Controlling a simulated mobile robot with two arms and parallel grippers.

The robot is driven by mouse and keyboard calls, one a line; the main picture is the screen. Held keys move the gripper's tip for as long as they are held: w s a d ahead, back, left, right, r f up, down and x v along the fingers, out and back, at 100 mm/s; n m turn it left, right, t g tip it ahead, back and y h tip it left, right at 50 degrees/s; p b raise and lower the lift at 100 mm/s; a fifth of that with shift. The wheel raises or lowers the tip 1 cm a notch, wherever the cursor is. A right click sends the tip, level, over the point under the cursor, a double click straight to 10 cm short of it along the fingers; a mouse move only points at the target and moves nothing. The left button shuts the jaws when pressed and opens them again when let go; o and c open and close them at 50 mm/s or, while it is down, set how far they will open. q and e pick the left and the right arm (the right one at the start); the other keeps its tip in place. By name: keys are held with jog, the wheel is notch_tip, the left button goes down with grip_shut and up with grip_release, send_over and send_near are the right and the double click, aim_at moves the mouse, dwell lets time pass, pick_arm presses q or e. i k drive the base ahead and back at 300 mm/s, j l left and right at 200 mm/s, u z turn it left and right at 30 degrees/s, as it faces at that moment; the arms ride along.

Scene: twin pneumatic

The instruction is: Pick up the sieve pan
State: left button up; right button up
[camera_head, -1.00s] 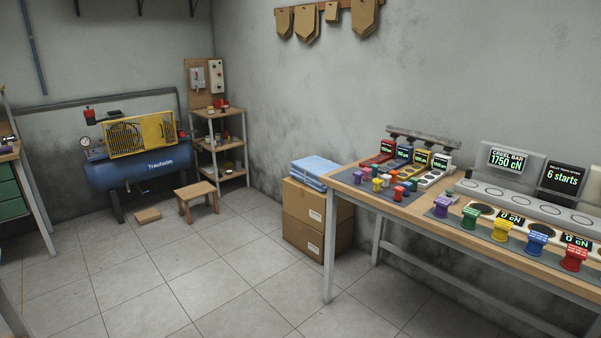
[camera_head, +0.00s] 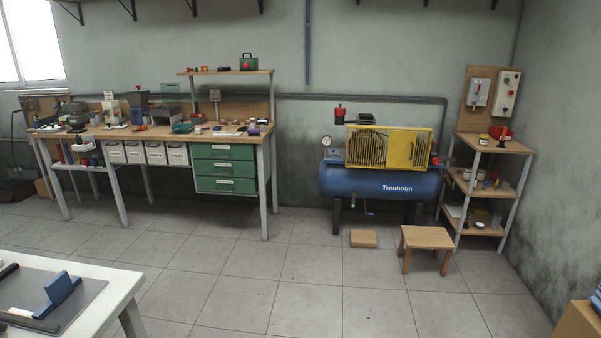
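I cannot make out a sieve pan for certain. A small dark, flat-topped item (camera_head: 377,120) sits above the left part of the blue compressor (camera_head: 385,186); I cannot tell what it is. A long wooden workbench (camera_head: 160,133) stands against the back wall at the left, with many small items on it, too small to name surely. Neither of my grippers is in view.
A white table (camera_head: 110,318) with a grey mat and a blue item (camera_head: 60,292) fills the lower left. A wooden stool (camera_head: 427,238) and a low wooden block (camera_head: 363,238) stand before the compressor. A shelf rack (camera_head: 487,146) is at the right. The tiled floor (camera_head: 260,275) between is clear.

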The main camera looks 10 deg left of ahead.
aim_at(180, 129)
jog(key=i+u, duration=0.15)
jog(key=i, duration=0.45)
jog(key=i+u, duration=0.1)
jog(key=i, duration=0.5)
jog(key=i+l+u, duration=0.15)
jog(key=i, duration=0.45)
jog(key=i+l+u, duration=0.1)
jog(key=i, duration=0.55)
